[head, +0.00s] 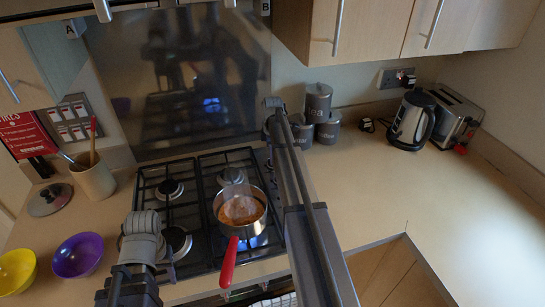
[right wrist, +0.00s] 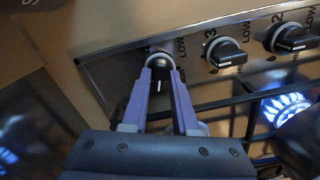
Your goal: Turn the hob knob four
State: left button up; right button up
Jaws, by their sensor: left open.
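Several black hob knobs with silver rings sit on a steel strip in the right wrist view. In the head view my right arm hides most of the knob strip. My left gripper (head: 142,226) is open and empty over the left front of the hob (head: 195,205).
A pan (head: 256,226) with a red handle holds orange food over a lit burner. A utensil pot (head: 93,178), a purple bowl (head: 78,256) and a yellow bowl (head: 17,271) stand at left. Canisters (head: 327,131), a kettle (head: 410,122) and a toaster (head: 456,115) stand at right. The right counter is mostly clear.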

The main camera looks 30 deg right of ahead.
grip_shut()
jog(key=shift+m, duration=0.3)
jog(key=m, duration=0.9)
jog(key=shift+m, duration=2.2)
